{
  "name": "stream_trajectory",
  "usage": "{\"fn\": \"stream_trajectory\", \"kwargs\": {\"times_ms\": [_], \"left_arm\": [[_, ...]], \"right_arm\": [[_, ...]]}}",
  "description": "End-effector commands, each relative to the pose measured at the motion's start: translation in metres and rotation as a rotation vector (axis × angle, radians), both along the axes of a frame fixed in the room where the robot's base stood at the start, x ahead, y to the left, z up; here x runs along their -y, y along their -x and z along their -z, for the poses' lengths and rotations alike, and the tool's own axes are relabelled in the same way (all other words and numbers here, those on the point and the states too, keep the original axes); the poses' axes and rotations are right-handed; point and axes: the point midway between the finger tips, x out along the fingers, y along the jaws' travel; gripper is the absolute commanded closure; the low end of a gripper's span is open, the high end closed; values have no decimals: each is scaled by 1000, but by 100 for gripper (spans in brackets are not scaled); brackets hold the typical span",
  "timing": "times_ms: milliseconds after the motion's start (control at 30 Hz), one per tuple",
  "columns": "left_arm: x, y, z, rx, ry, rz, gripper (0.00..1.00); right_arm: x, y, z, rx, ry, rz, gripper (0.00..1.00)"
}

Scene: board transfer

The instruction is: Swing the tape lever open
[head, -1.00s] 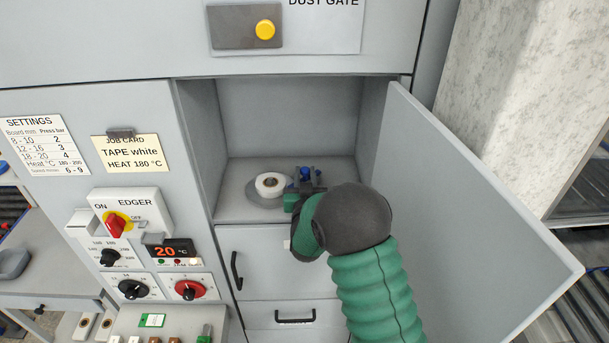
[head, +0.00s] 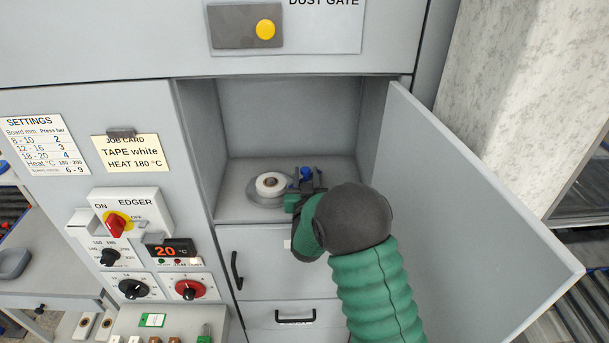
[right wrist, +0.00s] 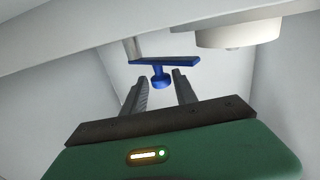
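The tape lever (right wrist: 178,62) is a blue bar with a round blue knob below it in the right wrist view, and its left end meets a pale post. In the head view its blue knob (head: 306,172) shows inside the open compartment, just right of the white tape roll (head: 270,185). My right gripper (head: 307,181) reaches into the compartment at the lever. In the right wrist view my right gripper (right wrist: 160,77) is open, with one finger on each side of the knob. Whether they touch it I cannot tell. My left gripper is out of view.
The compartment door (head: 475,180) stands open on the right. The compartment floor (head: 232,208) is bare at the left, and the side walls are close. A drawer with a dark handle (head: 295,317) lies below. The EDGER switch panel (head: 135,212) is to the left.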

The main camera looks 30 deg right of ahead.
Motion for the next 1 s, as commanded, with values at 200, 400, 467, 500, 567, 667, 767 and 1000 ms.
{"fn": "stream_trajectory", "kwargs": {"times_ms": [200,400,467,500,567,667,767,1000], "left_arm": [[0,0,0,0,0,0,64],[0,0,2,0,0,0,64],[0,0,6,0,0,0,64],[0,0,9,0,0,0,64],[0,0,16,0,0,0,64],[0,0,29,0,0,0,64],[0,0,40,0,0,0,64],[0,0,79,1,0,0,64]], "right_arm": [[-1,0,-1,3,1,-2,53],[-3,2,-1,4,1,-3,53],[-6,6,1,3,1,-3,53],[-9,11,1,4,0,-3,53],[-17,22,3,4,0,-5,53],[-32,46,5,4,-1,-5,53],[-48,71,5,6,-1,-6,53],[-78,120,11,11,1,3,53]]}}
